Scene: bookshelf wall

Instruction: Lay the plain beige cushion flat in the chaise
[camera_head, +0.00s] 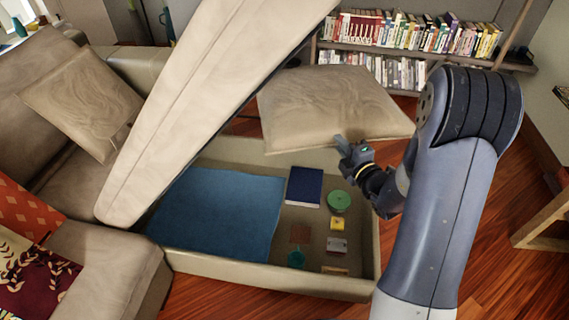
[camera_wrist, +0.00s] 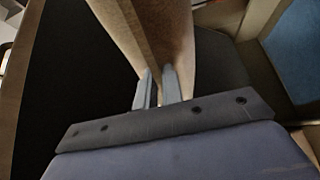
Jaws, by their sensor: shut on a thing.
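The plain beige cushion (camera_head: 325,103) hangs in the air above the back right part of the chaise. My gripper (camera_head: 345,148) is shut on its near lower edge, and the cushion also shows between the fingers (camera_wrist: 157,88) in the wrist view (camera_wrist: 150,30). The chaise is an open storage box with a beige rim (camera_head: 270,279). Its long padded lid (camera_head: 205,95) is raised and tilted over the left side. The lid's dark underside shows in the head view. Inside the box, a blue folded cloth (camera_head: 220,215) covers the left part of the floor.
A bookshelf (camera_head: 400,45) stands behind; a wooden piece (camera_head: 543,222) is at right.

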